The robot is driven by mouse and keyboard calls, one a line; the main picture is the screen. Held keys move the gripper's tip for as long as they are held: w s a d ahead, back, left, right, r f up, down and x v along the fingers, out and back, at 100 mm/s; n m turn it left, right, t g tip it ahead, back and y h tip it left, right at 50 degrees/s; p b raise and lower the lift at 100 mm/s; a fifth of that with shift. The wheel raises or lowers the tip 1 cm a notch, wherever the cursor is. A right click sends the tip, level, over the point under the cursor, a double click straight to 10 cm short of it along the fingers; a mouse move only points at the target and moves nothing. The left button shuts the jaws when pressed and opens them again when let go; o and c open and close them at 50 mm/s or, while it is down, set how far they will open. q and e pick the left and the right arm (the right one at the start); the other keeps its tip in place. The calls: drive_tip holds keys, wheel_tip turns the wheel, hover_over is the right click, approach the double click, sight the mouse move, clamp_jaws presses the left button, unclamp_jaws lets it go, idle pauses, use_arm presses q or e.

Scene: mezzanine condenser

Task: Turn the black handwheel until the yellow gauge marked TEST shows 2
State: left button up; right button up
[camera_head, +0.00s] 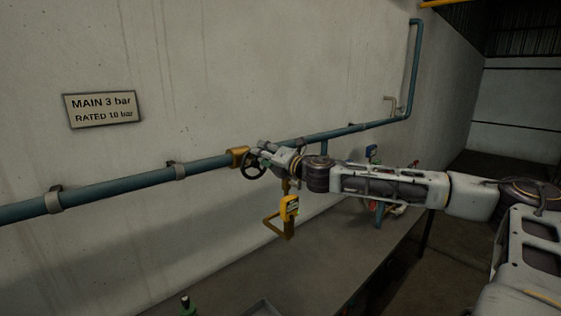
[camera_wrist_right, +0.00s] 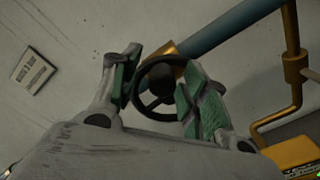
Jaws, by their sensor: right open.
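The black handwheel (camera_head: 253,171) sits on a brass-coloured valve body (camera_head: 238,154) on the blue pipe along the wall. In the right wrist view the handwheel (camera_wrist_right: 140,82) shows between the two green-padded fingers of my right gripper (camera_wrist_right: 160,92). The gripper is open, one finger on each side of the wheel; I cannot tell whether either touches the rim. In the head view my right gripper (camera_head: 264,158) partly covers the wheel. The yellow gauge (camera_head: 289,207) hangs just below right of the wheel; its reading is too small to tell. My left gripper is not in view.
The blue pipe (camera_head: 105,190) runs along the wall. A blue fitting (camera_head: 371,151) is behind my arm.

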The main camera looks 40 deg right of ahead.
drive_tip(key=shift+s, duration=0.4)
drive_tip(key=shift+s+d, duration=0.25)
drive_tip(key=shift+s, duration=0.4)
drive_tip(key=shift+s, duration=0.15)
drive_tip(key=shift+s+d+f, duration=0.1)
drive_tip(key=shift+s, duration=1.05)
drive_tip(key=shift+s+d, duration=0.1)
drive_tip(key=shift+s, duration=1.05)
